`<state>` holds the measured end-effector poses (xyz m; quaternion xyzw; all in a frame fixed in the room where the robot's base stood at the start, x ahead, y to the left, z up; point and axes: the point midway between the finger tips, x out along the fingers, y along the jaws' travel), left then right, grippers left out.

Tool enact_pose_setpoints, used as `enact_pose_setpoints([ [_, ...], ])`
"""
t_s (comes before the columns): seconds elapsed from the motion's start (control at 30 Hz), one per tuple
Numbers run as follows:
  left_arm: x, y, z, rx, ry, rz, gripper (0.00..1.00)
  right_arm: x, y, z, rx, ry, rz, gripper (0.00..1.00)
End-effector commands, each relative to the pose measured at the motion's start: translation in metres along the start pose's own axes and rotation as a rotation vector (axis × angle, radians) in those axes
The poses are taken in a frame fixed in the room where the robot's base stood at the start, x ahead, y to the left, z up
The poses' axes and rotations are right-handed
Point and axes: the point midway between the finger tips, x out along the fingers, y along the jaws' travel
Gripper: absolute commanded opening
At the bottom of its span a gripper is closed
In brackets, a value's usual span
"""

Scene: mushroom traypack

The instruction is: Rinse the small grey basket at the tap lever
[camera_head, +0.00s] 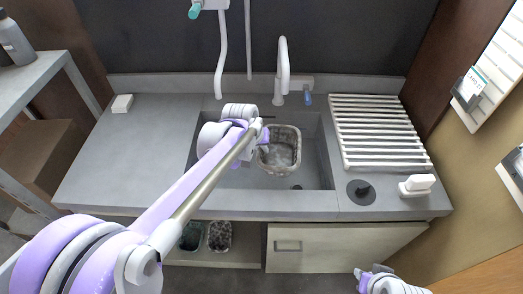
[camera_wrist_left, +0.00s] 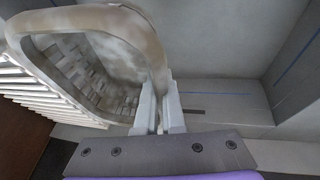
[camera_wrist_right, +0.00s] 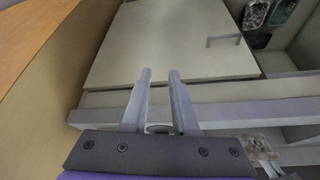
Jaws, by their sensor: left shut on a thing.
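The small grey basket (camera_head: 279,150) is in the sink (camera_head: 318,160), with whitish, cloudy patches on its inside. Its rim fills the upper left of the left wrist view (camera_wrist_left: 155,60). My left gripper (camera_head: 265,137) is shut on the basket's rim; its fingers (camera_wrist_left: 158,100) pinch the wall. The white curved tap (camera_head: 283,70) stands behind the sink, with the blue tap lever (camera_head: 307,98) to its right. The basket is in front of the tap. My right gripper (camera_wrist_right: 160,78) is open and empty, low in front of the cabinet.
A white slatted rack (camera_head: 378,135) lies right of the sink. A black round fitting (camera_head: 361,192) and a white object (camera_head: 417,185) sit at the front right. A white block (camera_head: 122,103) is at the far left. Other baskets (camera_head: 220,237) stand on the shelf below.

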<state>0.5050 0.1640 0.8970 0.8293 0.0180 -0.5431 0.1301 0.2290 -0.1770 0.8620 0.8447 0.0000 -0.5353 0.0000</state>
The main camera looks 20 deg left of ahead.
Motion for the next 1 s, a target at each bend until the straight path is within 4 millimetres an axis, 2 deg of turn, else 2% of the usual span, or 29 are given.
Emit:
enact_pose_setpoints([
  [0.2, 0.0, 0.0, 0.0, 0.0, 0.0, 0.0, 0.0, 0.0, 0.0, 0.0, 0.0, 0.0, 0.0, 0.27],
  [0.37, 0.0, 0.0, 0.0, 0.0, 0.0, 0.0, 0.0, 0.0, -0.004, -0.007, 0.003, 0.007, -0.018, 0.54],
  [0.47, 0.0, 0.0, 0.0, 0.0, 0.0, 0.0, 0.0, 0.0, -0.016, -0.026, 0.011, 0.027, -0.068, 0.56],
  [0.57, 0.0, 0.0, 0.0, 0.0, 0.0, 0.0, 0.0, 0.0, -0.037, -0.061, 0.029, 0.066, -0.155, 0.56],
  [0.8, 0.0, 0.0, 0.0, 0.0, 0.0, 0.0, 0.0, 0.004, -0.096, -0.17, 0.11, 0.201, -0.405, 0.56],
  [1.0, 0.0, 0.0, 0.0, 0.0, 0.0, 0.0, 0.0, 0.015, -0.134, -0.259, 0.209, 0.321, -0.581, 0.56],
])
